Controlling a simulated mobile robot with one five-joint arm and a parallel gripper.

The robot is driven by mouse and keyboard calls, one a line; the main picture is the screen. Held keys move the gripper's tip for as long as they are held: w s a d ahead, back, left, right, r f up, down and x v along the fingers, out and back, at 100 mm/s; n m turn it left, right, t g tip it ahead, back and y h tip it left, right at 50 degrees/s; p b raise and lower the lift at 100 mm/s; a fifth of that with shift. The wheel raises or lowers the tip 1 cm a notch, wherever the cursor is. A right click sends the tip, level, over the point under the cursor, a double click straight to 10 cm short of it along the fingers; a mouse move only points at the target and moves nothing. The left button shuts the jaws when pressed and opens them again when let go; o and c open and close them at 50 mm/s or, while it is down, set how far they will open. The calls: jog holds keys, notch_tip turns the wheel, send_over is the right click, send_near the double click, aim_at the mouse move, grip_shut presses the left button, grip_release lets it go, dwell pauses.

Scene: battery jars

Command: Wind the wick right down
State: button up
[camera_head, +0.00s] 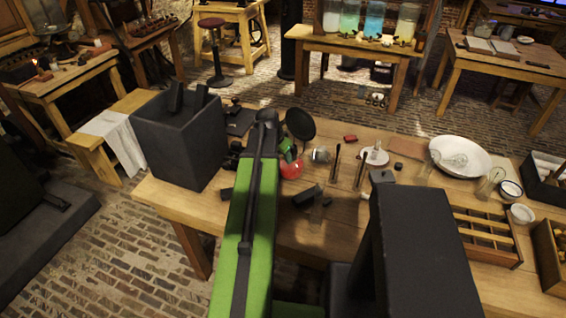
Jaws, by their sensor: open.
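My green arm (262,220) reaches forward over the workbench, and its dark far joint hides part of the bench top. I cannot make out my gripper's fingertips; they seem hidden behind the arm. Just right of the arm's far end is a rounded red, shiny thing (291,169), perhaps part of a lamp. A dark round disc (300,124) stands above and behind it. A small glass and metal piece (321,155) lies to its right. I cannot identify a wick or its winding knob.
A large dark open box (181,140) stands at the bench's left end. Upright dark rods (335,163), a white dish (459,157), clear glass pieces (490,184) and a divided wooden tray (485,238) are to the right. The bench's (170,202) front left edge is clear.

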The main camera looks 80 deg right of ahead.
jog(key=shift+c, duration=0.3)
grip_shut()
jog(key=shift+d, duration=0.35)
jog(key=g, duration=0.1)
jog(key=g+y, duration=0.1)
jog(key=shift+w+f+n+g+y+b, duration=0.2)
jog(key=shift+w+n+g+y+b, duration=0.1)
jog(key=shift+w+n, duration=0.1)
jog(key=shift+w+g+y+b, duration=0.1)
jog(key=shift+g+y+b, duration=0.3)
jog(key=shift+g+b, duration=0.3)
jog(key=shift+g, duration=0.4)
jog(key=shift+n+y, duration=0.3)
